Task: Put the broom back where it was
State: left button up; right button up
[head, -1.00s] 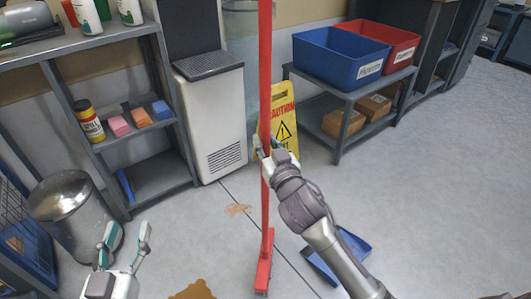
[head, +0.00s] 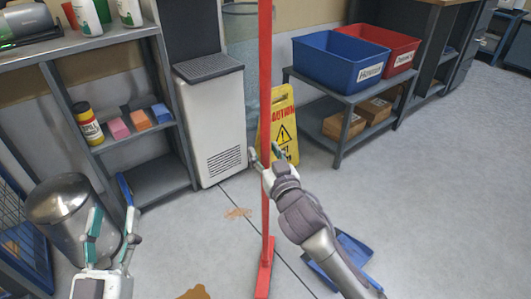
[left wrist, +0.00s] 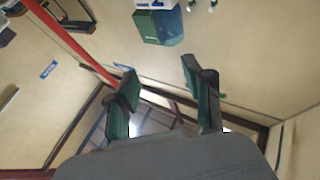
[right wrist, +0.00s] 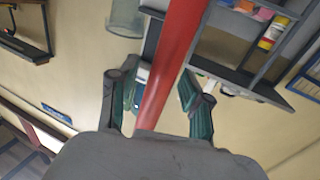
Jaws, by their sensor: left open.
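The red broom (head: 265,205) stands upright on the floor near the middle of the head view, with its head (head: 264,272) on the ground. Its long handle also crosses the right wrist view (right wrist: 172,70) and the upper left of the left wrist view (left wrist: 75,45). My right gripper (head: 265,153) is at the handle, with one finger on each side. In the right wrist view its fingers look spread, with a gap beside the handle. My left gripper (head: 110,225) is open and empty at the lower left, apart from the broom.
A yellow caution sign (head: 284,125) stands behind the broom. A white dispenser (head: 218,130) and grey shelf (head: 160,178) are left; a metal bin (head: 65,212) is near my left gripper. A blue dustpan (head: 352,250) lies by my right arm. The right floor is clear.

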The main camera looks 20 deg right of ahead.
jog(key=shift+s+r, duration=0.1)
pick_arm(q)
notch_tip(320, 180, down, 6)
jog(key=w+g+y+p, duration=0.1)
jog(key=g, duration=0.3)
jog(key=shift+a+f+y+p, duration=0.25)
jog(key=shift+a+y+p, duration=0.1)
jog(key=shift+y, duration=0.05)
pick_arm(e)
jog(key=s+a+n+y, duration=0.1)
jog(key=s, duration=0.7)
jog(key=s+a+r+n+y, duration=0.1)
jog(key=s+a+y, duration=0.1)
jog(key=s, duration=0.6)
jog(key=shift+s+r+y, duration=0.25)
jog(key=shift+s+y, duration=0.05)
pick_arm(q)
jog(key=shift+w, duration=0.1)
